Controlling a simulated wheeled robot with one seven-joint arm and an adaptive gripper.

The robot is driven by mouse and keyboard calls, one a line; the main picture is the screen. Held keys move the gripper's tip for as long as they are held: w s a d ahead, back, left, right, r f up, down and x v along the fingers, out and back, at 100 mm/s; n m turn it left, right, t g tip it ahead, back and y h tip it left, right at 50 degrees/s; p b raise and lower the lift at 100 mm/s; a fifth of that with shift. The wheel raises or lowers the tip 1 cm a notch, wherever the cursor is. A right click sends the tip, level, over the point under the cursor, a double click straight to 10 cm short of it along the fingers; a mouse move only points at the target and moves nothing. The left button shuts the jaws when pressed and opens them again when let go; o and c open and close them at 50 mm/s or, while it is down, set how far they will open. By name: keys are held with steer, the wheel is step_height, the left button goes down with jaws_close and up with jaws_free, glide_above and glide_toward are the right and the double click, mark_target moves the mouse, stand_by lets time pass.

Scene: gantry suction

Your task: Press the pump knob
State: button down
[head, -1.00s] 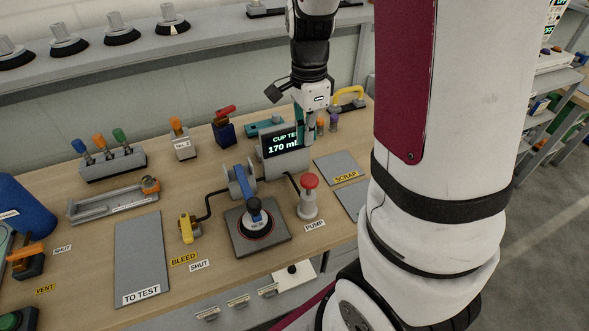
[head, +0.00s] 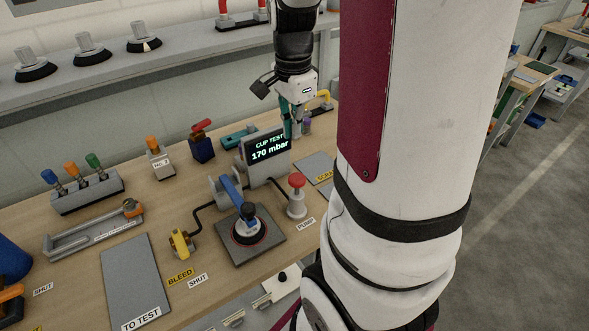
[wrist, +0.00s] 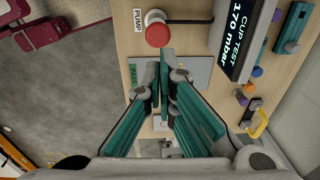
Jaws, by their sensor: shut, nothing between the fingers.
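The pump (head: 297,203) stands upright on the wooden bench, a pale cylinder with a red mushroom knob (head: 297,180) on top. A "PUMP" label lies beside its base. In the wrist view the red knob (wrist: 158,34) shows from above, just beyond the fingertips. My gripper (head: 292,136) is shut and empty, its teal fingers pointing down. It is above and behind the knob, in front of the right end of the display, and apart from the knob. The display (head: 265,149) reads "CUP TEST 170 mbar".
A suction cup with a blue handle (head: 247,212) sits on a dark square plate left of the pump. A yellow bleed lever (head: 180,241) is further left. Grey pads, including the "TO TEST" pad (head: 136,280), lie on the bench. My arm column blocks the right side.

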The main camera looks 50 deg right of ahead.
mark_target(295, 178)
steer(key=f, duration=0.9)
steer(key=d+f+p, duration=0.1)
steer(key=f, duration=0.3)
steer(key=shift+w+f, duration=0.2)
steer(key=shift+f, duration=0.1)
step_height(295, 178, down, 4)
steer(key=shift+w+a+r+b, duration=0.1)
steer(key=shift+w+r+b, duration=0.05)
steer(key=shift+b, duration=0.7)
step_height(295, 178, up, 12)
steer(key=shift+s+a, duration=0.35)
steer(key=shift+s, duration=0.05)
stand_by(0.8)
